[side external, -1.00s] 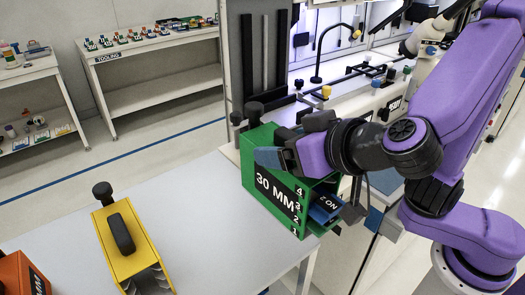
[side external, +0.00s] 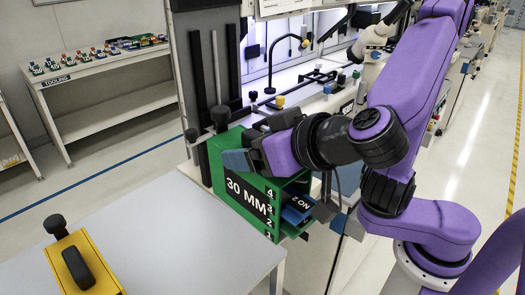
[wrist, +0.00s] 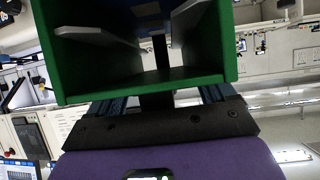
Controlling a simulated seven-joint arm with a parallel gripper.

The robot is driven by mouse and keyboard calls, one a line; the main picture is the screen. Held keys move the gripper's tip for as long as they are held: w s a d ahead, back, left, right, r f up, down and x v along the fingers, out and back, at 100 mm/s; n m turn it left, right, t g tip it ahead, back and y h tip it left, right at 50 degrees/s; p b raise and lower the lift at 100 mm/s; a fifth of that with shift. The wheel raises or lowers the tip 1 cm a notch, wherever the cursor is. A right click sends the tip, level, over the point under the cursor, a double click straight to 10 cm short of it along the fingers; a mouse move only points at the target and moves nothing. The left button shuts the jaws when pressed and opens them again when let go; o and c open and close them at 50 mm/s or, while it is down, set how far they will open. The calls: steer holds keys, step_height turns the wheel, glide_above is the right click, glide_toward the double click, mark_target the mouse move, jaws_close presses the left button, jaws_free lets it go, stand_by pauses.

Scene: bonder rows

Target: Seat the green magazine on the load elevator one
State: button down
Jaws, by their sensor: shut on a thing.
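The green magazine (side external: 228,165), with a black "30 MM" label and numbered slots, is in my gripper in the side view. My gripper (side external: 275,180) is shut on it, with one finger across its top edge. In the wrist view, the magazine (wrist: 235,45) shows its open end with grey ledges inside, beyond my gripper (wrist: 155,100). The upright black rails of the load elevator (side external: 213,75) stand just behind the magazine. The magazine hides the elevator's lower part, so I cannot tell whether they touch.
A yellow magazine (side external: 95,255) with a black handle lies on the grey table (side external: 170,235) at the lower left. The table between it and the green magazine is clear. The bonder bench (side external: 320,105) with a lamp and microscope stands behind. A tooling shelf (side external: 110,70) is at the back left.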

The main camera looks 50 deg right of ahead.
mark_target(216, 106)
steer(key=w+r+m+h, duration=0.1)
steer(key=w, duration=0.2)
steer(key=w+r+m+g+h, duration=0.1)
steer(key=w+r+m+h, duration=0.1)
steer(key=w, duration=0.1)
steer(key=w+r+m+h, duration=0.1)
steer(key=w+m+h, duration=0.1)
steer(key=shift+w+a+r+g, duration=0.1)
steer(key=shift+w+r+g, duration=0.1)
steer(key=shift+w+g, duration=0.15)
steer(key=w+d+r+m+g+h, duration=0.1)
steer(key=w+d+m+g+h, duration=0.25)
steer(key=w+d, duration=0.45)
steer(key=w+d+m+g+h, duration=0.3)
steer(key=w+d+m, duration=0.25)
steer(key=w, duration=0.45)
steer(key=w+d+f+m+g, duration=0.1)
steer(key=w+d+m+g, duration=0.2)
steer(key=d, duration=0.9)
steer(key=shift+w+f+g, duration=0.25)
steer(key=shift+w+g, duration=0.15)
steer(key=shift+g, duration=0.2)
steer(key=shift+d, duration=0.1)
steer(key=shift+f, duration=2.5)
